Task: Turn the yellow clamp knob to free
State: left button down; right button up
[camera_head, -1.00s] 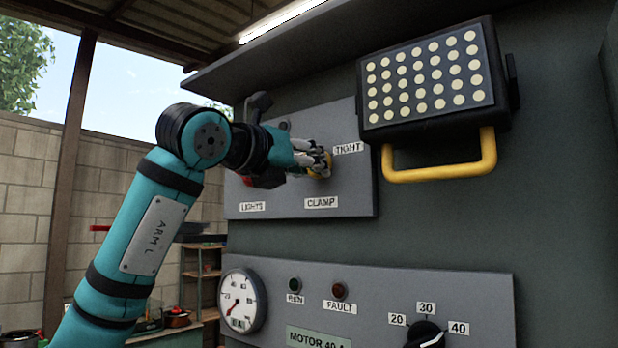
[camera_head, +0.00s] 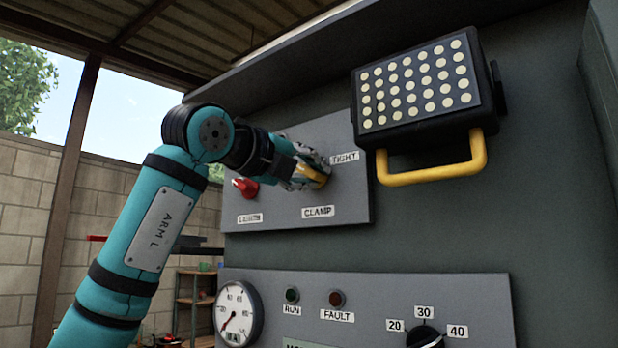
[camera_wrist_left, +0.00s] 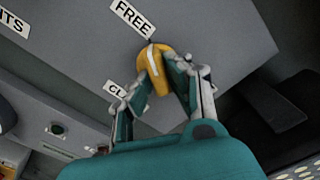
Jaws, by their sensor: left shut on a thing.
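The yellow clamp knob (camera_head: 319,181) sits on the upper grey panel, above the CLAMP label (camera_head: 318,211) and near the TIGHT label (camera_head: 345,158). My left gripper (camera_head: 312,172) is at the knob and partly covers it in the head view. In the left wrist view, the fingers (camera_wrist_left: 160,76) are shut on the knob (camera_wrist_left: 157,57), one on each side. The knob's white mark points toward the FREE label (camera_wrist_left: 132,18), at or close to it. My right gripper is not in view.
A red knob (camera_head: 245,187) is left of the clamp knob. A lamp (camera_head: 420,87) with a yellow handle (camera_head: 432,172) is at the right. A lower panel has a gauge (camera_head: 238,313), RUN and FAULT lights, and a black dial (camera_head: 425,337).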

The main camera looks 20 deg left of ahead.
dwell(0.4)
pick_arm(q)
jog(key=c, duration=1.3)
grip_release()
jog(key=shift+a, duration=0.1)
jog(key=v, duration=1.2)
